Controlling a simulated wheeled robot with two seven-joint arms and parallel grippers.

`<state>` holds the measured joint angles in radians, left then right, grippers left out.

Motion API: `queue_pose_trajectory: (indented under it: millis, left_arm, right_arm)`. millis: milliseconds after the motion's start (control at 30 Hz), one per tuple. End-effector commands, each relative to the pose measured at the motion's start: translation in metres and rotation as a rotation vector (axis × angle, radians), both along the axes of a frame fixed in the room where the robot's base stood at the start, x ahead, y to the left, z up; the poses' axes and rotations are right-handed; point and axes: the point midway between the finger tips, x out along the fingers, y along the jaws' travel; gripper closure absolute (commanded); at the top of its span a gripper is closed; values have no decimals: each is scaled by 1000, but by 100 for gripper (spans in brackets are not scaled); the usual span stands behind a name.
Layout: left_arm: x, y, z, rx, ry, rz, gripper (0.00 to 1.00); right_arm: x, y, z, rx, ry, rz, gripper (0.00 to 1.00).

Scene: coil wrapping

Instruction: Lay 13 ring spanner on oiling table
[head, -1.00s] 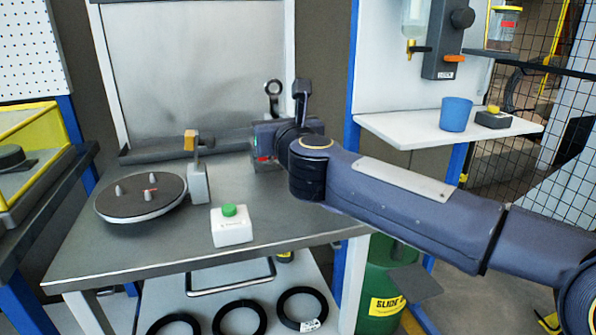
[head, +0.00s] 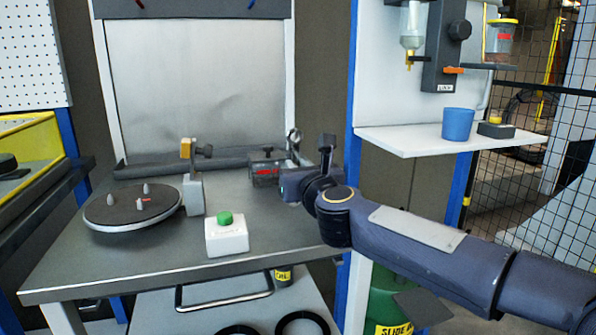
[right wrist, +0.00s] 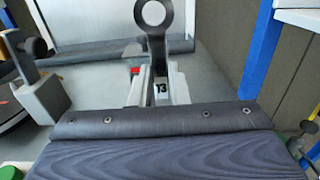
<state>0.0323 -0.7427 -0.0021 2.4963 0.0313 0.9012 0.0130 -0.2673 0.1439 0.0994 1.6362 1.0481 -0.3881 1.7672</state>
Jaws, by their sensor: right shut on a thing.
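My right gripper (head: 290,170) is shut on the ring spanner (head: 294,136), above the right rear part of the grey table (head: 270,215). In the right wrist view the spanner (right wrist: 157,45) stands up between the fingers, its ring end uppermost, with "13" on a light patch at its lower part. Its lower end is hidden by the gripper. At the right, a white table (head: 420,133) stands under a bottle dispenser (head: 412,28); it looks like the oiling table. The spanner is apart from it. My left gripper is out of view.
The grey table holds a turntable (head: 110,210) with pegs, a grey post (head: 193,195), a green-button box (head: 226,238) and a dark red-marked box (head: 264,173). A blue cup (head: 458,121) and small dark block (head: 496,130) stand on the white table; its left part is bare.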

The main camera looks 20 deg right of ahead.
Motion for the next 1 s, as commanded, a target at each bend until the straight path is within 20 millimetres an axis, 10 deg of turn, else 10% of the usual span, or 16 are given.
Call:
queue_pose_trajectory:
  millis: [67,100,233,567,1000]
  left_arm:
    - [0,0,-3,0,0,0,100]
    - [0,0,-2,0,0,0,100]
    - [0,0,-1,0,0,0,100]
    - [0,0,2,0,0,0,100]
    - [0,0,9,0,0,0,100]
  right_arm:
    - [0,0,-3,0,0,0,100]
    - [0,0,-1,0,0,0,79]
    - [0,0,-1,0,0,0,62]
    - [0,0,3,0,0,0,62]
    - [-82,-3,3,-1,-2,0,62]
